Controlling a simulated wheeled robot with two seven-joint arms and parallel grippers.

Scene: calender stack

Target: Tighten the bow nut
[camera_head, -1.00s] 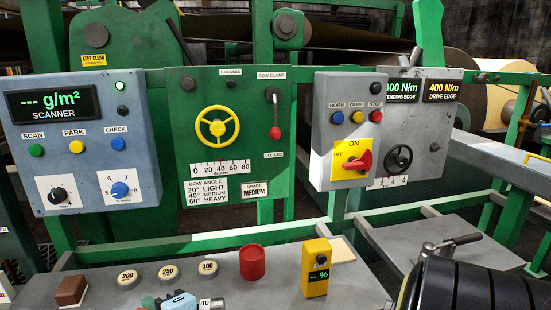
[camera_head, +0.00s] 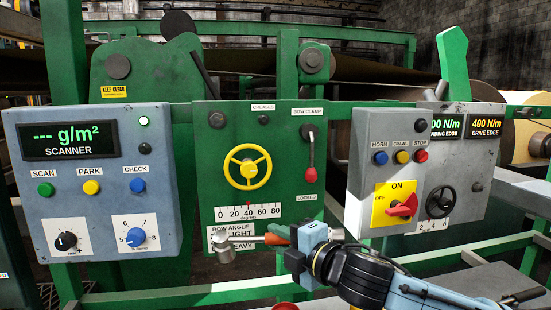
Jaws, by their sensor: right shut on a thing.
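My right gripper (camera_head: 291,238) comes in from the lower right and is shut on the orange handle of a wrench-like tool (camera_head: 245,242). The tool's metal shaft points left and ends in a silver head. The head is in front of the bow angle label (camera_head: 218,230), below the yellow handwheel (camera_head: 247,166). I cannot make out a bow nut, nor whether the tool touches anything. The bow clamp lever (camera_head: 311,150) hangs down with its red knob near the "LOCKED" label. The angle pointer is near 40. My left gripper is not in view.
The scanner box (camera_head: 100,190) stands left of the green panel (camera_head: 285,112). The grey switch box (camera_head: 455,150) with its red switch is at right, close to my arm. A green rail (camera_head: 190,298) runs below. Part of a red cylinder (camera_head: 285,306) shows at the bottom edge.

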